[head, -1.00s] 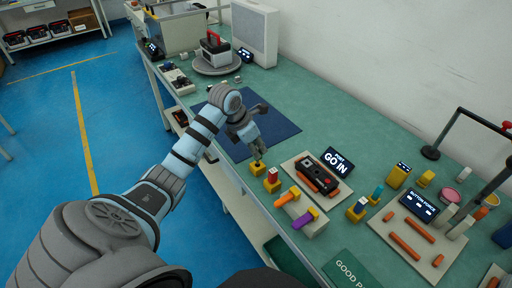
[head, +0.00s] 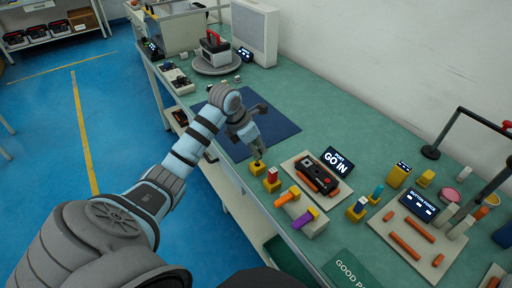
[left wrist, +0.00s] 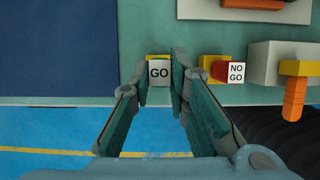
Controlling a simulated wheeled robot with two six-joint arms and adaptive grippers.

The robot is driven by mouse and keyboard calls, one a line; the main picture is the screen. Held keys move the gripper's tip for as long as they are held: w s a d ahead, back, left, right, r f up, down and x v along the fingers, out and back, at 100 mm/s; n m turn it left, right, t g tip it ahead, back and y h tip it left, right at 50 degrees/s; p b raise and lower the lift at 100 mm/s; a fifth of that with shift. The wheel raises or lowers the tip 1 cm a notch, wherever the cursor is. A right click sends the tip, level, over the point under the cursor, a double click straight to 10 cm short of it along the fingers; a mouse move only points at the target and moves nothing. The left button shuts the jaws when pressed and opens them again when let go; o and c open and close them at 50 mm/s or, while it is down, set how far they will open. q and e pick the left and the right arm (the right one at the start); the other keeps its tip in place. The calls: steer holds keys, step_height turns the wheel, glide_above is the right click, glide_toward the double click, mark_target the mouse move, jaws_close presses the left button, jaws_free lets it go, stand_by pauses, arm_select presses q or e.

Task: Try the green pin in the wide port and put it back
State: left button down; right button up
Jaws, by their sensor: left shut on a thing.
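My left gripper (head: 257,160) points down over a small yellow block (head: 256,169) at the bench's front edge. In the left wrist view the fingers (left wrist: 160,80) stand on both sides of a pin marked GO (left wrist: 159,72) and are shut on it. My right gripper is out of view.
A red NO GO pin (head: 272,174) stands in a yellow block close beside the gripper. Orange and purple pieces lie on a pale stand (head: 315,229). A GO IN sign (head: 337,162) stands behind the device. The blue mat (head: 281,124) looks clear.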

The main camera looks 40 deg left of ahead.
arm_select(q)
steer(key=shift+f+b, duration=0.9)
steer(key=shift+f, duration=0.3)
stand_by(1.2)
stand_by(1.0)
steer(key=c, duration=1.5)
jaws_free()
steer(key=shift+o, duration=0.2)
steer(key=shift+r, duration=0.1)
steer(key=v, duration=1.2)
steer(key=shift+d, duration=0.1)
